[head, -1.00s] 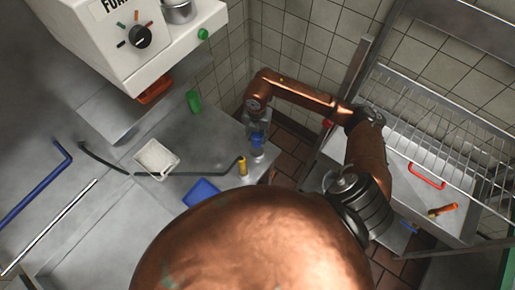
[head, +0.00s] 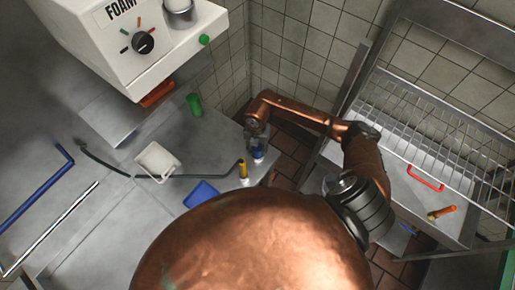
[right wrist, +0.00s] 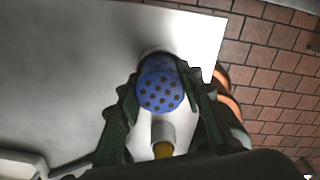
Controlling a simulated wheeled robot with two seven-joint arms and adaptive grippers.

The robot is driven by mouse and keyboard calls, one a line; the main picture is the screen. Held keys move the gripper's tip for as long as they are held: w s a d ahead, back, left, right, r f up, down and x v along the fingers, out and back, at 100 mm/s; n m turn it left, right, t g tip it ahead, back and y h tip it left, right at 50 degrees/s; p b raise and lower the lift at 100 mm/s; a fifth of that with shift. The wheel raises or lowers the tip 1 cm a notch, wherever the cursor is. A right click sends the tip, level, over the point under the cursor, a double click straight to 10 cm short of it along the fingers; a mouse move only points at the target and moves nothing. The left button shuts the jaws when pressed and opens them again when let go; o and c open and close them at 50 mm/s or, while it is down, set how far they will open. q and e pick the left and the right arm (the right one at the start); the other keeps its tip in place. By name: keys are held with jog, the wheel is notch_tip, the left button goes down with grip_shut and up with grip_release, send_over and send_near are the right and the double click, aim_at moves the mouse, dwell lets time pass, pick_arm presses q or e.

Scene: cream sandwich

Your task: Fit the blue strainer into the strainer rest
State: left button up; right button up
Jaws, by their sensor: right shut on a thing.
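My right gripper (head: 257,151) is at the right end of the steel counter, its fingers pointing down. In the right wrist view its two dark fingers (right wrist: 160,92) are shut on the blue strainer (right wrist: 161,84), whose round face is dotted with dark holes. The blue strainer also shows between the fingers in the head view (head: 258,153). A pale piece (head: 257,160), perhaps the strainer rest, shows directly below it. Whether the strainer is inside it or only above it, I cannot tell. My left gripper is out of view.
A yellow post with a pale base (head: 243,169) stands close by the gripper.

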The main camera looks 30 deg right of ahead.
jog(key=o, duration=1.2)
jog(key=shift+c, duration=0.2)
jog(key=shift+r, duration=0.15)
notch_tip(320, 180, up, 12)
jog(key=b, duration=0.1)
